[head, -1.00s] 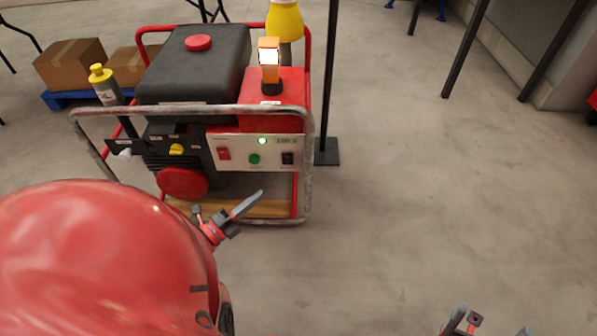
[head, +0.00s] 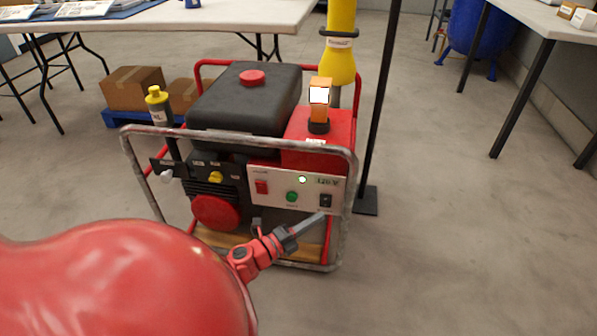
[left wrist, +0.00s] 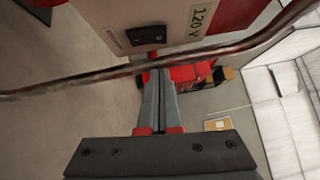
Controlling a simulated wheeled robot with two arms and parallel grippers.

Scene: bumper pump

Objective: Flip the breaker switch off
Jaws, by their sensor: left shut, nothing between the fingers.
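The red generator's pale front panel (head: 295,188) faces me in the head view. It carries a black switch (head: 326,200) at the right, a green button (head: 291,196) in the middle and a red switch (head: 261,187) at the left. No readable label tells me which switch is the breaker. My left gripper (head: 321,216) is shut and empty, its tips just below the black switch in the picture. In the left wrist view, the closed fingers (left wrist: 160,73) reach the frame bar (left wrist: 95,79), with the black switch (left wrist: 147,35) beyond. My right gripper is out of view.
A scuffed tube frame (head: 350,215) surrounds the generator. An orange work light (head: 319,102) stands on top, with a black post (head: 379,110) to the right. A yellow cone-shaped thing (head: 340,55) is behind. Floor (head: 460,220) at right is clear.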

